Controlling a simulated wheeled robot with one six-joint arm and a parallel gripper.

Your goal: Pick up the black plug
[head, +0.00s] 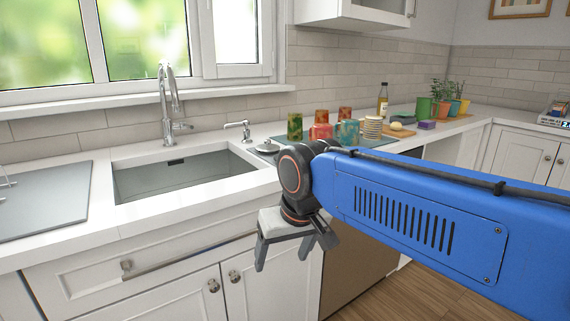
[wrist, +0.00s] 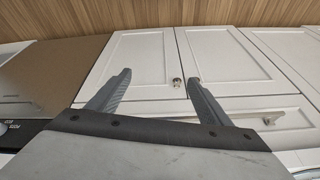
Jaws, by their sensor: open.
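A small, low round piece with a dark knob (head: 267,146) lies on the white counter just right of the sink. It may be the black plug, but it is too small to be sure. My gripper (head: 284,258) hangs pointing down in front of the cabinet doors, below the counter's edge and lower than that piece. Its fingers are apart with nothing between them. The wrist view also shows my gripper (wrist: 158,74) spread and empty before white cabinet doors, with no plug visible there.
The sink (head: 180,172) with its tall faucet (head: 168,100) is left of my gripper. A soap pump (head: 244,130) stands behind the round piece. Several colored jars (head: 320,128) stand farther right on a mat. The counter's front edge and a drawer handle (head: 190,257) are near my gripper.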

